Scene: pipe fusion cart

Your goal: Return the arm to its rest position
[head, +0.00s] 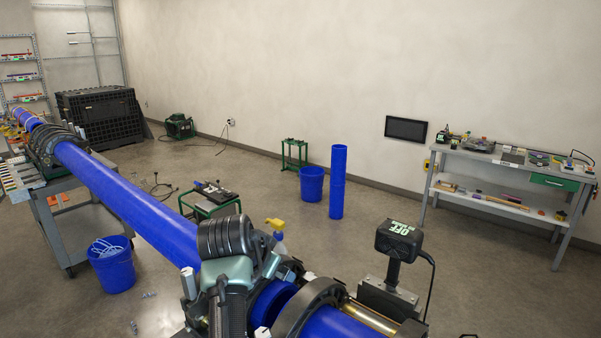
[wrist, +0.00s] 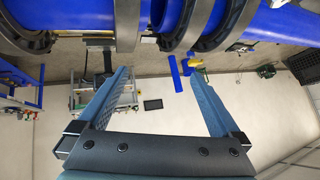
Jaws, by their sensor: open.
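My gripper (wrist: 158,72) shows in the wrist view with its two blue-grey fingers spread wide and nothing between them. The wrist picture looks inverted, with the wall low in it and the fusion machine along the top. The long blue pipe (head: 130,200) lies in the machine's dark ring clamps (head: 312,300), and it also shows in the wrist view (wrist: 100,14). The fingertips appear below the clamps in that view; I cannot judge the distance between them. In the head view grey-green parts, perhaps of my arm, stand at the bottom middle, and I cannot make out the fingers there.
A black box marked OFF (head: 398,240) stands on a post right of the clamps. A blue upright pipe (head: 338,182), a blue bin (head: 311,184) and a green stand (head: 294,153) are behind. A workbench (head: 490,163) is at right.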

